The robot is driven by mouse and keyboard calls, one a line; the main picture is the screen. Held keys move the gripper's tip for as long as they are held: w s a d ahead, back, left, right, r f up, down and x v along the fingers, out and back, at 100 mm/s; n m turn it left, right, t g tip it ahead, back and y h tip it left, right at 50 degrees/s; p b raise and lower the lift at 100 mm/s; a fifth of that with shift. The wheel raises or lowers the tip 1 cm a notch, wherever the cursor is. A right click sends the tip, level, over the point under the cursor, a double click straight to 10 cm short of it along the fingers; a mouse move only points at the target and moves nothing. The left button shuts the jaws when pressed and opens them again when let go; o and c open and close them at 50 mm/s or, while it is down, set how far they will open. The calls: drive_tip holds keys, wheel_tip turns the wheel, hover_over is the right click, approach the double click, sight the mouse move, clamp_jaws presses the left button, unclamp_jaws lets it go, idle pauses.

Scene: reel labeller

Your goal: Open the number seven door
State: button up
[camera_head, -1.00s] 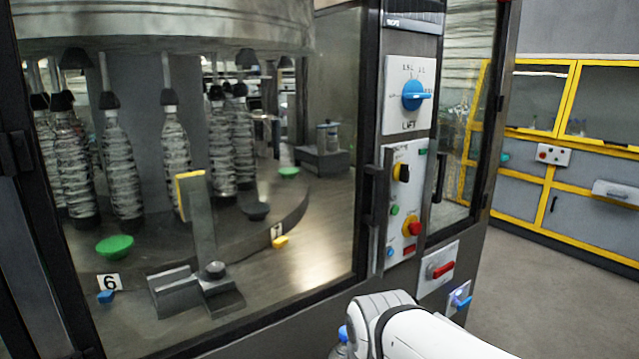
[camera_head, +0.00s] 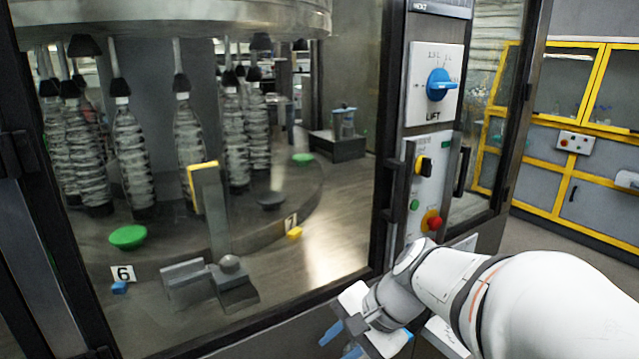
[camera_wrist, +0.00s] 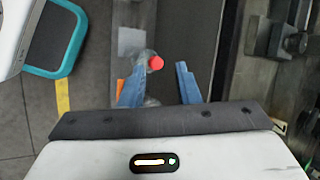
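A number 7 label (camera_head: 291,220) stands on the rim of the round platform inside the machine, behind glass, with a small yellow block (camera_head: 295,233) beside it. The large glass door (camera_head: 340,215) in front of it looks closed, with a dark vertical handle (camera_head: 397,205) along its right edge. I see no 7 on the door itself. My gripper (camera_head: 342,345) is at the lower middle of the head view, low in front of the machine and apart from that handle. In the wrist view its blue fingers (camera_wrist: 160,88) are spread, with nothing visibly clamped.
A clear bottle with a red cap (camera_wrist: 155,63) shows beyond my fingers; its distance is unclear. A control panel (camera_head: 430,190) with knobs stands right of the door. A second glass door (camera_head: 480,120) is farther right. Yellow-framed cabinets (camera_head: 580,130) stand behind open floor.

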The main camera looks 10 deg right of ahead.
drive_tip(key=w+d+r+m+t+y+p, duration=0.1)
drive_tip(key=w+d+r+m+t+y, duration=0.25)
drive_tip(key=w+r+m, duration=0.3)
drive_tip(key=m+t+h+p, duration=0.2)
drive_tip(key=m+t+h, duration=0.1)
drive_tip(key=m+t, duration=1)
approach(400, 194)
drive_tip(key=w+r+m+g, duration=0.2)
drive_tip(key=w, duration=0.1)
drive_tip(key=x, duration=0.2)
drive_tip(key=p+x, duration=0.1)
drive_tip(key=x, duration=0.4)
drive_tip(key=shift+w+a+p, duration=0.15)
drive_tip(key=shift+a+p, duration=0.25)
drive_tip(key=shift+a, duration=0.05)
clamp_jaws()
